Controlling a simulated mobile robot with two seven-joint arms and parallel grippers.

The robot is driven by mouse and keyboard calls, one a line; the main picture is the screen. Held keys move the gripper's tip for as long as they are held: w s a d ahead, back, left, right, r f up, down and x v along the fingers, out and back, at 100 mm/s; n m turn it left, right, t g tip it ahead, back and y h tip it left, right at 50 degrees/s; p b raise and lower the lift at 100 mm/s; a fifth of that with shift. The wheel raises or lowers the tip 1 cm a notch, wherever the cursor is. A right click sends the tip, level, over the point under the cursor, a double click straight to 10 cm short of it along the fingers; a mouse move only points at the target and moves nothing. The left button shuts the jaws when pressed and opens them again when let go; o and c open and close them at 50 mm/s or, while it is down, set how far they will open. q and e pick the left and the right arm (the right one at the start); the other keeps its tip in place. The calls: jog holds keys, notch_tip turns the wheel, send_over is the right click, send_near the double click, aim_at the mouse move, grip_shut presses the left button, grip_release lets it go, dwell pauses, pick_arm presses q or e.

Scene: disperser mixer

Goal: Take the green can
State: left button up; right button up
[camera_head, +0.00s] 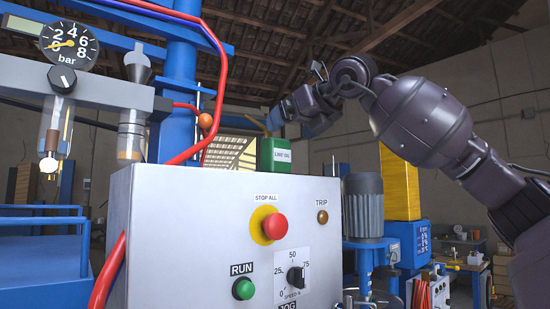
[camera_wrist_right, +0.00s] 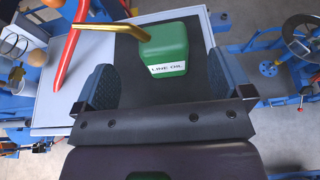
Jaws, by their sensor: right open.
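The green can (camera_head: 272,153) with a white label stands on top of the grey control cabinet (camera_head: 180,200), behind its front face. In the right wrist view the can (camera_wrist_right: 165,45) shows its label, LUBE OIL, and a brass spout (camera_wrist_right: 97,27) pointing left. My right gripper (camera_head: 294,128) is just above the can, its arm reaching in from the right. In the wrist view my right gripper (camera_wrist_right: 160,68) is open, with one finger on each side of the can and a gap to both. The can's lower part is hidden in the head view. My left gripper is not in view.
The cabinet front carries a red stop button (camera_head: 274,227) and a green run button (camera_head: 243,289). A red hose (camera_head: 213,90) runs along a blue column left of the can. A grey motor (camera_head: 363,205) stands right of the cabinet.

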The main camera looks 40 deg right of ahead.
aim_at(275, 142)
jog(key=shift+x, duration=3.45)
jog(key=shift+s+d+f, duration=0.1)
jog(key=shift+f, duration=0.05)
jog(key=c, duration=1.1)
